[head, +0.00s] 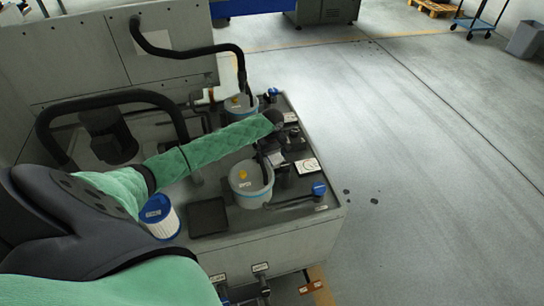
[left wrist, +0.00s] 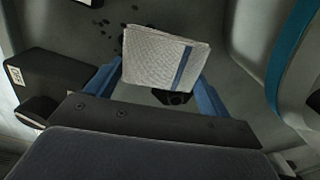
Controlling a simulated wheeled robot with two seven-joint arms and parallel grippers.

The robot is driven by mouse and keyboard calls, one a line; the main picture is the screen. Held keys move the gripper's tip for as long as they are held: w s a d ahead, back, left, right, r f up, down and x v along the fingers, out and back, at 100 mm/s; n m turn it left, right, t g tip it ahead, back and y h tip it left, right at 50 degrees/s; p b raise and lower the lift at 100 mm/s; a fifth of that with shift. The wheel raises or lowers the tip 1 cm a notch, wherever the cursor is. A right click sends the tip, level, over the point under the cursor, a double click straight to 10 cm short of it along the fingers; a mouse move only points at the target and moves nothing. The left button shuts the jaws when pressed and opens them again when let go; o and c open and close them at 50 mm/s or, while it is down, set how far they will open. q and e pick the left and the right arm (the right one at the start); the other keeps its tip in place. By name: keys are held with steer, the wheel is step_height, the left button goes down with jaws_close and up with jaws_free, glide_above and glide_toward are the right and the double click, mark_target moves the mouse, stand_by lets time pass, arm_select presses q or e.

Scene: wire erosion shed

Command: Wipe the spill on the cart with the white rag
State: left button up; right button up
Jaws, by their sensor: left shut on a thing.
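In the head view the gripper and nearby fittings hide most of the rag. Dark spots (left wrist: 104,28) lie on a grey surface beyond the rag in the left wrist view; I cannot tell how far below the rag they are. My right gripper is not in view.
Two pale pots (head: 250,185) stand on the unit, with a blue-capped filter (head: 160,217), a black tray (head: 208,217) and a blue-topped item (head: 319,189) near the front. Black hoses (head: 110,98) arch at the left. Dark spots (head: 374,201) mark the open floor at right.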

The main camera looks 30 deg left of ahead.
arm_select(q)
steer(key=shift+f, duration=0.8)
stand_by(0.4)
steer(key=shift+w, duration=0.1)
